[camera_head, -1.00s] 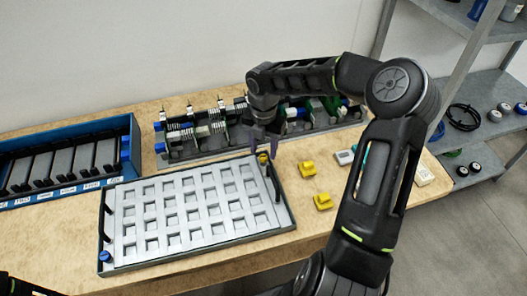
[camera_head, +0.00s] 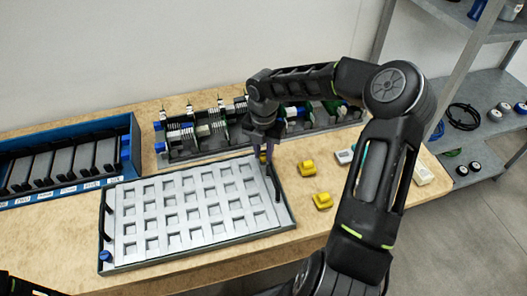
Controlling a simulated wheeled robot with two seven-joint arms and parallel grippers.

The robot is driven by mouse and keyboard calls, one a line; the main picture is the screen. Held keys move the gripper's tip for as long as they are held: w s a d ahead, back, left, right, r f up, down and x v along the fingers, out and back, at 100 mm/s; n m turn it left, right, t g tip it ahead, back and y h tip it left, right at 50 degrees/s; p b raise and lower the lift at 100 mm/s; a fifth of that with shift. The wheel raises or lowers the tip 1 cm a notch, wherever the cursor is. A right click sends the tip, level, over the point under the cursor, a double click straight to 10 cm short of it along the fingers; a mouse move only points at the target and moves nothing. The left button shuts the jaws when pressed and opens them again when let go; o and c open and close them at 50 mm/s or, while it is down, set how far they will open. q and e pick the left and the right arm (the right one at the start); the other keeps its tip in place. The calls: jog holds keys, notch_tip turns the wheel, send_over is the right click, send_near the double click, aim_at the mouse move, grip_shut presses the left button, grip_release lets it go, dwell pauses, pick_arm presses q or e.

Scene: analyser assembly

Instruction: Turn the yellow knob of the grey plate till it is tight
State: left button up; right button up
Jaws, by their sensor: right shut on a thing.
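The grey plate (camera_head: 190,213) with rows of square pockets lies in a dark-edged tray on the wooden table. A yellow knob (camera_head: 263,158) sits at its far right corner, partly hidden by the fingers. My right gripper (camera_head: 264,160) points down over that corner and is shut on the yellow knob. A blue knob (camera_head: 105,256) sits at the plate's near left corner. My left gripper is not in view; only a dark piece shows at the bottom left edge.
Two loose yellow parts (camera_head: 307,168) (camera_head: 322,201) lie right of the plate. A blue rack (camera_head: 65,160) stands at the left. A long rack of modules (camera_head: 205,135) stands behind the plate. Small pale boxes (camera_head: 345,156) lie under my right arm.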

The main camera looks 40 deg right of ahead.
jog(key=shift+m, duration=0.3)
grip_shut()
